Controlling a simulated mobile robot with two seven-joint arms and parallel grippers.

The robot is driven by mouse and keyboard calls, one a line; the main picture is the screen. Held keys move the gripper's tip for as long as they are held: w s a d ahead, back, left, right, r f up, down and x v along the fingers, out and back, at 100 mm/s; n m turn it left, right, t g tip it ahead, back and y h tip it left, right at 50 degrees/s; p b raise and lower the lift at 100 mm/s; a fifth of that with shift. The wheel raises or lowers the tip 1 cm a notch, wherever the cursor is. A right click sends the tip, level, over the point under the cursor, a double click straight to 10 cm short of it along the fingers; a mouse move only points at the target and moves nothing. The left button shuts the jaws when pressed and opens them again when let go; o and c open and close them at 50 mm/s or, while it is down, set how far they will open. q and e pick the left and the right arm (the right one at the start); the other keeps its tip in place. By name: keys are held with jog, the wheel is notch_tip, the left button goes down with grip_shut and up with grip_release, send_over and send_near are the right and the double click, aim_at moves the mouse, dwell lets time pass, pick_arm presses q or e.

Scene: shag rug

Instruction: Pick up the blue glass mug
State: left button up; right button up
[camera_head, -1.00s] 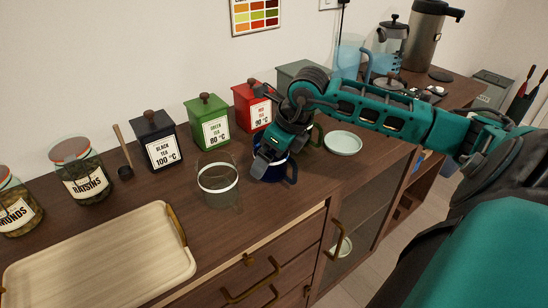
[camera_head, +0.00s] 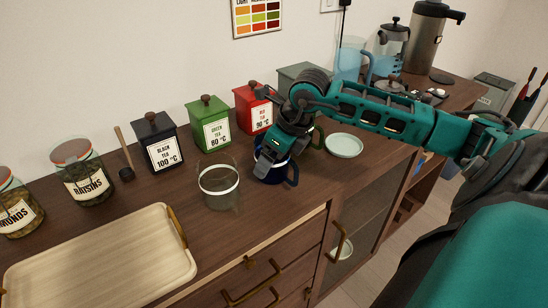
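A dark blue mug (camera_head: 266,175) stands on the wooden counter, with its handle toward the right. My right gripper (camera_head: 268,160), on the teal arm from the right, is down at the mug's rim and covers much of its top. One dark finger lies over the near side of the rim; the other fingertip is hidden, so I cannot tell whether the fingers are closed on the mug. My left gripper is not in view.
A clear glass with a white band (camera_head: 219,187) stands close left of the mug. Red (camera_head: 252,108) and green (camera_head: 209,125) tea tins stand behind. A pale saucer (camera_head: 344,145) lies to the right. A wooden tray (camera_head: 105,260) lies front left.

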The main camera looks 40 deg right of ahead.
notch_tip(320, 180, up, 20)
jog(key=p, duration=0.2)
jog(key=shift+p, duration=0.35)
